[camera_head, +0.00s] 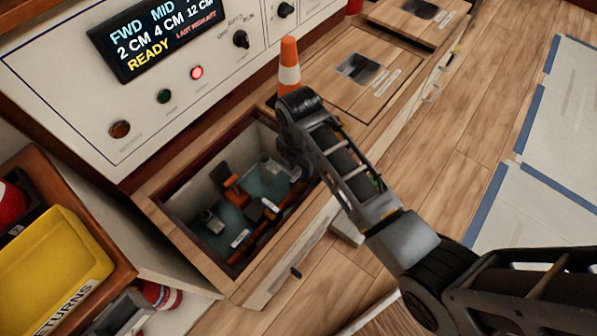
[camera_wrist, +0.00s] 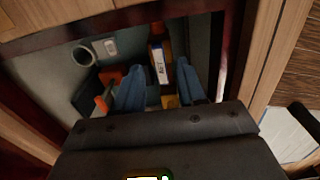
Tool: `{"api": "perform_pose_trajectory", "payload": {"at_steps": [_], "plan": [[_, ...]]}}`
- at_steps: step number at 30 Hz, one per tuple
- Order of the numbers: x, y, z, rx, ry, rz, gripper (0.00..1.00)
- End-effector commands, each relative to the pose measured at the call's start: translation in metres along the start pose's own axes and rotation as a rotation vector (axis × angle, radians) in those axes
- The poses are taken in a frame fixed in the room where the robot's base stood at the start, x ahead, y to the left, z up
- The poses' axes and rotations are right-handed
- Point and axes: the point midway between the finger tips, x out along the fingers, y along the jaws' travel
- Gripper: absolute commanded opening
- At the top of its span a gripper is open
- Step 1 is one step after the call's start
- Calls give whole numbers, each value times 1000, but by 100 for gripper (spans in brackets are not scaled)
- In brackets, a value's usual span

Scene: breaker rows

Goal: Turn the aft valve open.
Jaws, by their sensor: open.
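An open floor hatch (camera_head: 168,215) holds several small fittings in the head view. An orange lever-like part (camera_head: 233,188) on a dark fitting sits mid-compartment. A dark block with a pale label (camera_head: 268,206) lies to its right. My gripper (camera_wrist: 166,80) reaches into the hatch, with its blue fingers open and apart in the wrist view. Beyond and between the fingers is an orange part with a white label (camera_wrist: 159,66), whose lettering I cannot read surely. Another orange part (camera_wrist: 102,103) is left of the left finger. I cannot tell which fitting is the aft valve or how it is turned.
The control panel (camera_head: 130,130) behind the hatch has a display reading READY, a lit red lamp (camera_head: 196,73) and black knobs. An orange-white cone (camera_head: 289,68) stands beside closed hatches (camera_head: 330,95). A yellow RETURNS bin (camera_head: 55,265) is at left. Hatch walls close in around my gripper.

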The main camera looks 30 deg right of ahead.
Motion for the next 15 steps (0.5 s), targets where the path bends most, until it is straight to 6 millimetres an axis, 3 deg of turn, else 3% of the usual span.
{"api": "perform_pose_trajectory", "payload": {"at_steps": [1,6,15], "plan": [[10,0,0,0,0,-2,40],[22,0,0,0,0,0,40],[24,0,0,0,0,0,40]]}}
